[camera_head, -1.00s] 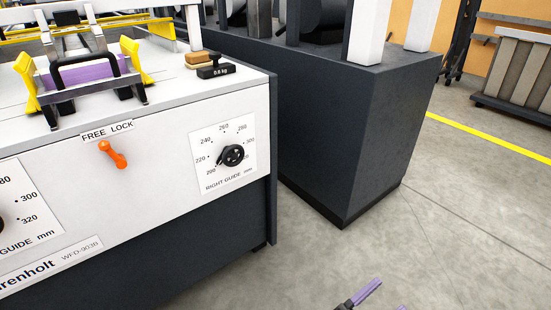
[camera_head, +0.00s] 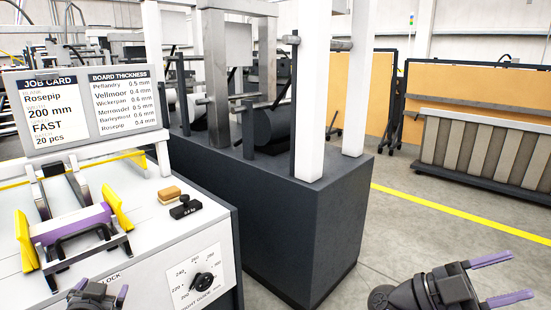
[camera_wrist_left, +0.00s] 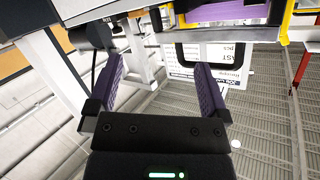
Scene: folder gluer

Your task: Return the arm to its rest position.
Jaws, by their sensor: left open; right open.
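My left gripper (camera_head: 100,294) is at the bottom left of the head view, in front of the machine's white front panel (camera_head: 150,290). Its two purple fingers are apart with nothing between them; they also show spread in the left wrist view (camera_wrist_left: 158,88). My right gripper (camera_head: 497,280) is at the bottom right of the head view, over the floor. Its purple fingers are apart and empty. Much of both arms lies outside the picture.
A job card board (camera_head: 85,108) stands on the machine. Yellow-sided guides, a black 0.6 kg weight (camera_head: 186,207) and a wooden block (camera_head: 169,195) are on its top. The right guide dial (camera_head: 201,285) is on the front.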

